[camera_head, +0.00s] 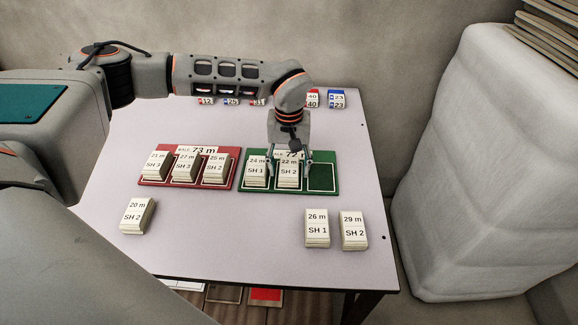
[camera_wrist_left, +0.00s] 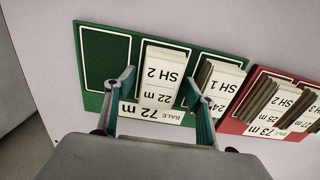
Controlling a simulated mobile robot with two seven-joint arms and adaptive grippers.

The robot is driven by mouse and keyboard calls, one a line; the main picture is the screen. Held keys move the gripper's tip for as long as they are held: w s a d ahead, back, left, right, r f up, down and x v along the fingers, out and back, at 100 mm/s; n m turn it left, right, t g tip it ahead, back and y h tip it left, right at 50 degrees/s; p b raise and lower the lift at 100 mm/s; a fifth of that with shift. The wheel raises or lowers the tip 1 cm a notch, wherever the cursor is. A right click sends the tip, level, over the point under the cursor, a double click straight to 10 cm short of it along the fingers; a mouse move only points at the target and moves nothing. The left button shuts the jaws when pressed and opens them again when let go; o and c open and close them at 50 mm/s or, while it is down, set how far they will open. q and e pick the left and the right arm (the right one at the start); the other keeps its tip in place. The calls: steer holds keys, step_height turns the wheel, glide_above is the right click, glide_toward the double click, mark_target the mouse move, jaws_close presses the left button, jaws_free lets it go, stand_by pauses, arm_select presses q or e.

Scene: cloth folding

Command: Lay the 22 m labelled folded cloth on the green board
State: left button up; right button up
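The 22 m cloth (camera_head: 289,174), a folded white stack labelled SH 2, lies in the middle slot of the green board (camera_head: 321,178). It also shows in the left wrist view (camera_wrist_left: 164,78), flat within that slot. My left gripper (camera_head: 290,158) is over the board's back edge, pointing down. In the left wrist view its teal fingers (camera_wrist_left: 160,80) stand spread on either side of the cloth, with slight gaps visible. The 24 m cloth (camera_head: 257,171) lies in the board's left slot; the right slot is bare. My right gripper is out of view.
A red board (camera_head: 235,170) with several cloths sits just left of the green one. Loose 20 m (camera_head: 136,215), 26 m (camera_head: 317,228) and 29 m (camera_head: 353,230) cloths lie nearer the front. Small number blocks (camera_head: 336,99) stand along the back edge. The front middle is clear.

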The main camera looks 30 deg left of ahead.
mark_target(289, 167)
arm_select(q)
steer(key=shift+r, duration=0.1)
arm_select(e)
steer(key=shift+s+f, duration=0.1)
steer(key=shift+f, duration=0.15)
arm_select(q)
step_height(289, 167, up, 12)
steer(key=p, duration=0.2)
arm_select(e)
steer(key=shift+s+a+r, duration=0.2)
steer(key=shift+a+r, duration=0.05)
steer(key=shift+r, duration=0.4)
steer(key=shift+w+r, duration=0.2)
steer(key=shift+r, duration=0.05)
